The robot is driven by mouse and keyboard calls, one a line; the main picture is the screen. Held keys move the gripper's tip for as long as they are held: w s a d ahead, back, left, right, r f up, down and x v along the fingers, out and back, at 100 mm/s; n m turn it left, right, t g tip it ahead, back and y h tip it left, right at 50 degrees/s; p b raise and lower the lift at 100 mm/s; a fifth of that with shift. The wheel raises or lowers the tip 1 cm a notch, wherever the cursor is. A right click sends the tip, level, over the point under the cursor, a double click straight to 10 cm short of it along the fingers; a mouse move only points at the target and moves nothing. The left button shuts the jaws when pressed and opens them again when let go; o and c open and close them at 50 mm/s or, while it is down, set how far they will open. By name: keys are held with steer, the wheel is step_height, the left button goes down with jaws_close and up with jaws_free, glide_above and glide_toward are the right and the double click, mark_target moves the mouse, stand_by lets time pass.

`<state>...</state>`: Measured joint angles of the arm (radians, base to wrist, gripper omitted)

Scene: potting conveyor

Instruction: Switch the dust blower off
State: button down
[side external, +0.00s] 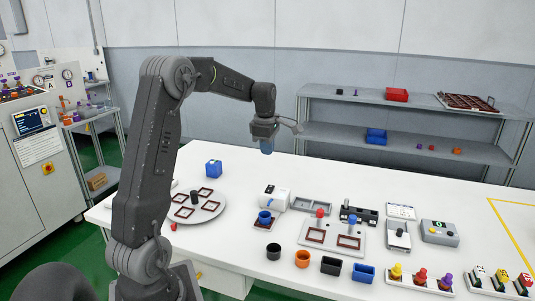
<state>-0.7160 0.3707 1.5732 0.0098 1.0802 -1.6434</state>
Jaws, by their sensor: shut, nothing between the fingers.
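I cannot tell for certain which device is the dust blower. A grey box (440,232) with a small green display stands further right. Any switch position is too small to read. My gripper (266,148) points down, high above the back of the table, apart from everything. Its fingers look shut and empty.
The white turntable (183,215) carries brown square frames. A fixture plate (316,246) holds more frames and a red-topped part. Several cups and blocks line the front, including an orange cup (302,259). Coloured plungers stand on a rack (418,287). The table's back strip is clear.

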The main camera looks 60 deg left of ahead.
mark_target(270, 187)
steer(key=shift+w+a+r, duration=0.1)
steer(key=shift+w+a, duration=0.35)
steer(key=shift+a, duration=0.15)
steer(key=f, duration=0.9)
steer(key=w+a+f, duration=0.1)
steer(key=f, duration=0.4)
steer(key=shift+w+a, duration=0.1)
steer(key=shift+f, duration=0.3)
